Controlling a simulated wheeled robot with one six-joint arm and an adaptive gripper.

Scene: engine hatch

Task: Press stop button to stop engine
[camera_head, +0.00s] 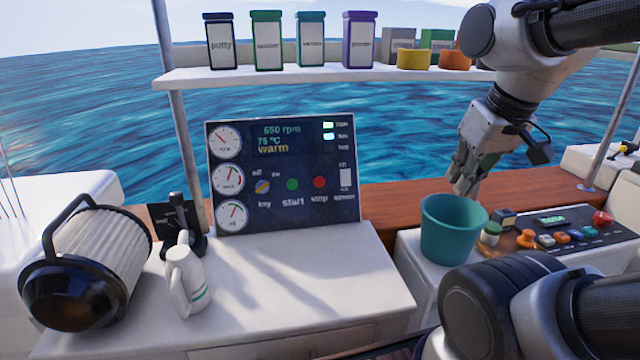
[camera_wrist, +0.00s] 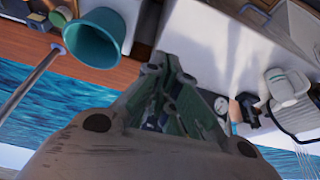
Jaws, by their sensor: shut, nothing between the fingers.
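The engine panel (camera_head: 283,215) stands upright on the white counter in the head view. Its red stop button (camera_head: 319,182) is to the right of the green start button (camera_head: 292,184), and the key switch (camera_head: 262,187) is further left. The panel display (camera_head: 278,138) reads 650 rpm, 75 °C and "warm". My gripper (camera_head: 460,185) is shut and empty. It points down to the right of the panel, apart from it, near the teal bucket's rim. In the wrist view my gripper's fingers (camera_wrist: 165,75) are together, and they hide most of the panel, so the stop button cannot be made out.
The teal bucket (camera_head: 453,232) stands below my gripper. Right of it is a box with several buttons (camera_head: 570,237). A shelf (camera_head: 320,78) with tins spans above the panel. The counter before the panel is clear.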

